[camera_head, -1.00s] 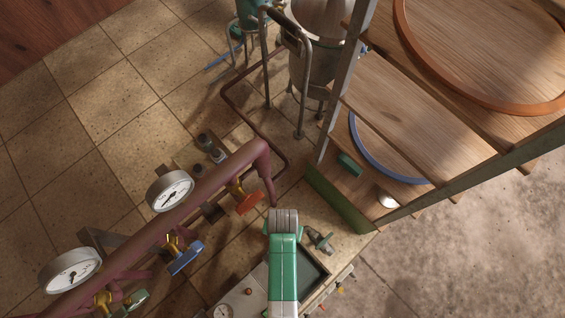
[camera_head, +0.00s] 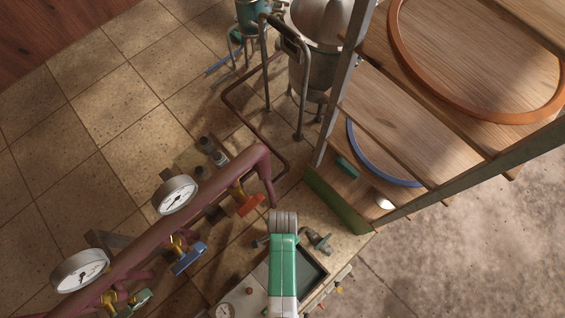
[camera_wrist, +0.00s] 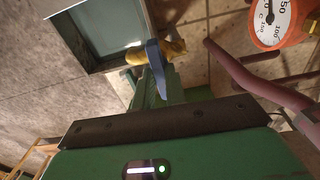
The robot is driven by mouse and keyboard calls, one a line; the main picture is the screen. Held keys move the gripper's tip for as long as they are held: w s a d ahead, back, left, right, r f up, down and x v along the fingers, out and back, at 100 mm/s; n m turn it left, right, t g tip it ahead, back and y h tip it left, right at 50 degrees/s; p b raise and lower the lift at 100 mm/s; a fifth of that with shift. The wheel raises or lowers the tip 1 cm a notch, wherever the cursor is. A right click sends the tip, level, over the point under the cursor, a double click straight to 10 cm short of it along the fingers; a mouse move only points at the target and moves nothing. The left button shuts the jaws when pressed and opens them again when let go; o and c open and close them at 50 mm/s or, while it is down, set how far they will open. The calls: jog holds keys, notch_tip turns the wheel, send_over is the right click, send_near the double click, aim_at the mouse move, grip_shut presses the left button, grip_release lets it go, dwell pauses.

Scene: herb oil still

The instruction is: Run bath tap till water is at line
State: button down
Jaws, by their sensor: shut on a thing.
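In the wrist view a brass tap (camera_wrist: 172,50) with a flat blue lever (camera_wrist: 155,68) stands beside the bath (camera_wrist: 112,66), a square grey-rimmed basin. My gripper (camera_wrist: 157,84) is at the lever, its green fingers shut on it; the exact contact is partly hidden. The bath's inside looks pale blue-grey; I cannot make out a line or the water's height. In the head view the bath (camera_head: 319,284) shows as a dark-sided basin, partly covered by my green arm, and my fingertips are hidden.
A maroon pipe (camera_head: 205,198) with white dial gauges (camera_head: 174,194) and blue (camera_head: 189,258) and orange (camera_head: 249,205) valve handles runs at left. A wooden shelf rack (camera_head: 400,130) stands at right. A steel still (camera_head: 315,60) is behind. An orange-rimmed gauge (camera_wrist: 270,20) shows in the wrist view.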

dwell(0.4)
jog(key=c, duration=1.5)
grip_release()
jog(key=shift+o, duration=0.2)
notch_tip(320, 180, up, 8)
jog(key=shift+f+p, duration=0.1)
jog(key=shift+p, duration=0.5)
